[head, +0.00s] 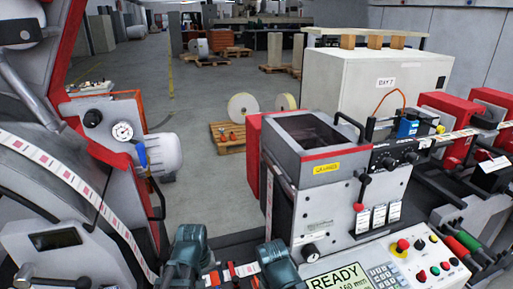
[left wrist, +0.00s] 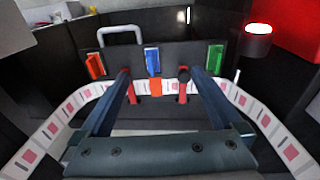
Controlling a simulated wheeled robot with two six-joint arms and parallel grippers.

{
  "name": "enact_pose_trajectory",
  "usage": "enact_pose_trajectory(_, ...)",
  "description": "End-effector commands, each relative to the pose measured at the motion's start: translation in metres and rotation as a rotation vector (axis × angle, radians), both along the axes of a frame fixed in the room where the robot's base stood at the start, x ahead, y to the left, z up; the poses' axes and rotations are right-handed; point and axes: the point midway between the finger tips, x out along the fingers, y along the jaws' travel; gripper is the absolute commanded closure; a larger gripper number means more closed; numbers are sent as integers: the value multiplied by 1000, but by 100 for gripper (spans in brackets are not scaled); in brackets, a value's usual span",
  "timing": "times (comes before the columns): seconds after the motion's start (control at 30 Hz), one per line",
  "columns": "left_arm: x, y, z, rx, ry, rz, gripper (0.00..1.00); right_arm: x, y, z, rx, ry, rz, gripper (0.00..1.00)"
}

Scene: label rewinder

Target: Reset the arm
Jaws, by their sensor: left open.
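In the left wrist view my left gripper (left wrist: 158,85) is open, its two fingers spread and pointing at a dark plate (left wrist: 190,60). A printed label web (left wrist: 199,87) runs across behind the fingers. The plate carries a red tab (left wrist: 95,65), a blue tab (left wrist: 152,61) and a green tab (left wrist: 214,58). In the head view a lever with a red knob (head: 359,206) hangs on the machine front. Which part is the task's arm is unclear.
A screen reading READY (head: 338,279) and a button panel (head: 418,257) are at the lower right of the head view. A large reel machine with a gauge (head: 122,131) stands at left. Open floor (head: 180,110) lies behind.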

Motion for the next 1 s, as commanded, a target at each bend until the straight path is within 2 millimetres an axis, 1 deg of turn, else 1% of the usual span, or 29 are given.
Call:
enact_pose_trajectory(0.03, -5, 5, 0, 16, 0, -62, 0, 0, 0, 0, 0, 0, 0, 50)
enact_pose_trajectory(0.23, -19, 20, 0, 70, 2, -305, 0, 0, 0, 0, 0, 0, 0, 50)
enact_pose_trajectory(0.27, -21, 20, 0, 76, 3, -339, 0, 0, 0, 0, 0, 0, 0, 50)
enact_pose_trajectory(0.3, -23, 6, -1, 80, 14, -364, 0, 0, 0, 0, 0, 0, 0, 50)
enact_pose_trajectory(0.4, -32, -16, -1, 95, 36, -423, 0, 0, 0, 0, 0, 0, 0, 50)
enact_pose_trajectory(0.7, -64, -73, 0, 146, 99, -594, 0, 0, 0, 0, 0, 0, 0, 50)
enact_pose_trajectory(0.83, -74, -87, 0, 165, 115, -639, 0, 0, 0, 0, 0, 0, 0, 50)
enact_pose_trajectory(1.0, -77, -91, 0, 171, 121, -653, 0, 0, 0, 0, 0, 0, 0, 50)
